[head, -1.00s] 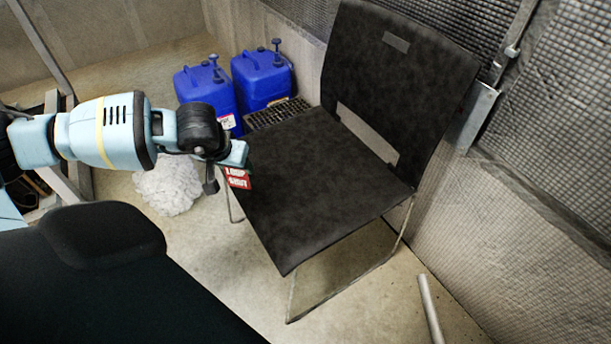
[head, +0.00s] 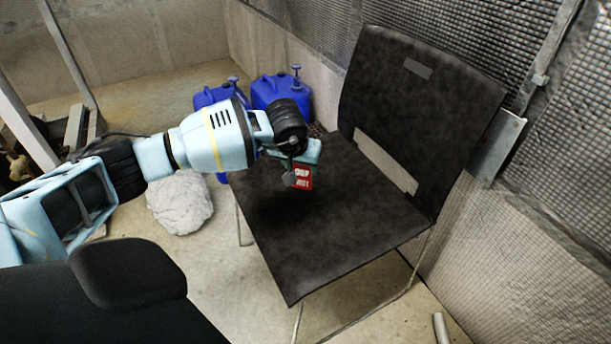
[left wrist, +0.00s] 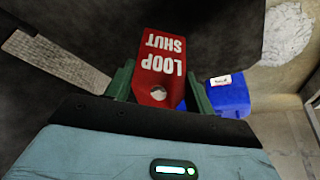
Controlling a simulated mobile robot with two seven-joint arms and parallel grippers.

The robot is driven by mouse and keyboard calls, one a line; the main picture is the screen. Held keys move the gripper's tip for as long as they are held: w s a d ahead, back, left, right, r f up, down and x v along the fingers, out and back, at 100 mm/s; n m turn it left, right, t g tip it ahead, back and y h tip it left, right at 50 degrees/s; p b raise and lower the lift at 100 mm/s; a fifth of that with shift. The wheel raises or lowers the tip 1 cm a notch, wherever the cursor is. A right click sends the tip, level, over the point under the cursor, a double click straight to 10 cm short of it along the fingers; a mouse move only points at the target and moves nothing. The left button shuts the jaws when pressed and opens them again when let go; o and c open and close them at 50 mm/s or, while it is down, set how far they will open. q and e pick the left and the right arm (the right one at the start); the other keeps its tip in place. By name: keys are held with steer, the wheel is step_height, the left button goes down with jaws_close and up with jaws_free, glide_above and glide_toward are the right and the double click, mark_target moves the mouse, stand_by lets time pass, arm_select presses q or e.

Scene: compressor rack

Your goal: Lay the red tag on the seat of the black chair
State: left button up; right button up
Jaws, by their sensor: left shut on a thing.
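The red tag (head: 302,176) with white lettering hangs from my left gripper (head: 300,158), which is shut on it. In the left wrist view the tag (left wrist: 160,68) reads "LOOP SHUT" and sits between the two green fingers (left wrist: 160,92). The black chair (head: 330,225) stands at the centre right, its backrest to the right. The gripper and tag are over the rear-left part of the chair seat, seemingly a little above it; a dark shadow lies on the seat below. My right gripper is not in view.
Two blue jugs (head: 283,92) stand behind the chair by the wall. A crumpled white bundle (head: 180,203) lies on the floor to the left of the chair. A mesh wall (head: 560,190) runs along the right. Most of the seat is bare.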

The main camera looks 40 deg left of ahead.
mark_target(303, 173)
arm_select(q)
steer(key=shift+w+d, duration=0.15)
steer(key=shift+w, duration=0.45)
steer(key=shift+f, duration=0.15)
steer(key=shift+f+b, duration=0.6)
steer(key=shift+f, duration=1.05)
steer(key=shift+f+b, duration=0.3)
steer(key=shift+f, duration=0.35)
steer(key=o, duration=0.9)
